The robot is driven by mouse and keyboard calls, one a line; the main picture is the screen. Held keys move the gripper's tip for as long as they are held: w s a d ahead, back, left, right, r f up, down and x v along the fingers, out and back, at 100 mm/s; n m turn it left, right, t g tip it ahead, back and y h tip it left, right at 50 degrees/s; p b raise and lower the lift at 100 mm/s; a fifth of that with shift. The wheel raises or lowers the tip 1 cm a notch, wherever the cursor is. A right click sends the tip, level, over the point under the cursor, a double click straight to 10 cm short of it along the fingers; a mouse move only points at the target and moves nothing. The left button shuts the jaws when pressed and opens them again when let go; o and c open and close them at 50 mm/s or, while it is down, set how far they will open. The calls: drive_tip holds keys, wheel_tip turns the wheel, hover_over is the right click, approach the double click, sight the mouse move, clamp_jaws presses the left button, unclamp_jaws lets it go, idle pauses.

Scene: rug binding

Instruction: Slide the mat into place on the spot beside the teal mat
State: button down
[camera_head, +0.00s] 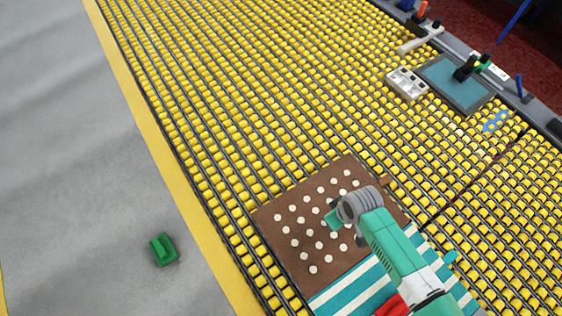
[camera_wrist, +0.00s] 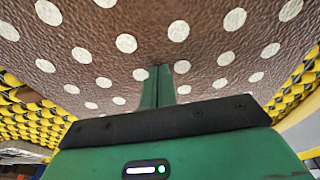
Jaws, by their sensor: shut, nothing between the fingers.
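A brown mat with rows of white dots (camera_head: 285,243) lies on the yellow rollers. Its lower right edge runs along a teal and white striped mat (camera_head: 345,290); my arm covers part of both, so I cannot tell whether the edges touch all along. My gripper (camera_head: 334,217) is over the brown mat, pointing down at its dotted surface. In the wrist view the shut, empty green fingers (camera_wrist: 158,85) reach the brown mat (camera_wrist: 205,60), seemingly touching or very near it.
A blue-teal panel in a dark frame (camera_head: 457,84) and a pale tray of small parts (camera_head: 407,84) stand at upper right. A green block (camera_head: 163,250) lies on the grey floor (camera_head: 80,190) beyond the yellow border (camera_head: 165,150). The rollers above the brown mat are clear.

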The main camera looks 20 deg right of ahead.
drive_tip(key=shift+s+r, duration=0.1)
idle(0.3)
drive_tip(key=shift+s+d+p, duration=0.1)
drive_tip(key=shift+s+p, duration=0.35)
drive_tip(key=shift+p, duration=0.2)
wheel_tip(320, 180, up, 7)
drive_tip(key=p, duration=0.7)
drive_tip(key=shift+p, duration=0.4)
drive_tip(key=shift+w, duration=0.1)
